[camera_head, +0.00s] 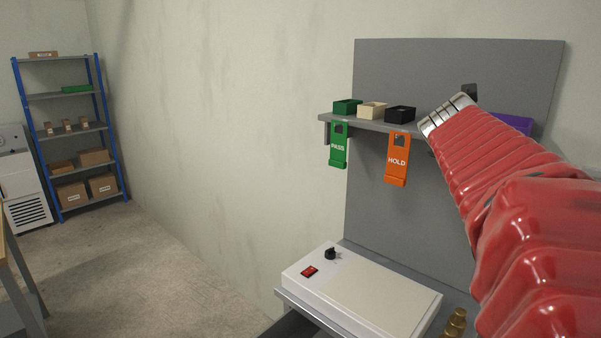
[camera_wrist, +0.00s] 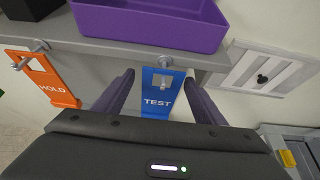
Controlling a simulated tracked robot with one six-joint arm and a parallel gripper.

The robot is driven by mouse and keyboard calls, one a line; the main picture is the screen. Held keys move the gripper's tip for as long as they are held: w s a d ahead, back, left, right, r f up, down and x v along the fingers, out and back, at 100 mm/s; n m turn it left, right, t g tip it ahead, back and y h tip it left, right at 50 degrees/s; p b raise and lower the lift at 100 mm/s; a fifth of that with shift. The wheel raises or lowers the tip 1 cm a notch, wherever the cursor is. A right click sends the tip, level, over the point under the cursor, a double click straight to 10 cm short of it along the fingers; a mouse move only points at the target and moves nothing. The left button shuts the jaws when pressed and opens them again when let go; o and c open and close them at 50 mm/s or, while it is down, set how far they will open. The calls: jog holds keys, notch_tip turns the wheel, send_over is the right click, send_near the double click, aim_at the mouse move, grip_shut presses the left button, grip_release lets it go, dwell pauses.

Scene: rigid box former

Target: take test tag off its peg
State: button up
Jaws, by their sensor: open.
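The blue test tag (camera_wrist: 158,104) hangs from a peg (camera_wrist: 165,62) under the shelf in the wrist view, marked TEST. My gripper (camera_wrist: 157,82) is open, with one dark finger on each side of the tag. I cannot tell whether either finger touches it. The lower part of the tag is hidden behind my gripper body. In the head view my red-sleeved arm covers the place of the test tag, and the fingers are hidden there.
An orange HOLD tag (camera_head: 397,160) and a green PASS tag (camera_head: 338,146) hang to the left. A purple bin (camera_wrist: 150,22) stands on the shelf (camera_wrist: 110,47) above the test tag. A white box with a red switch (camera_head: 360,292) lies below.

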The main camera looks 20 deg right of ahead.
jog(key=shift+c, duration=0.3)
jog(key=c, duration=1.3)
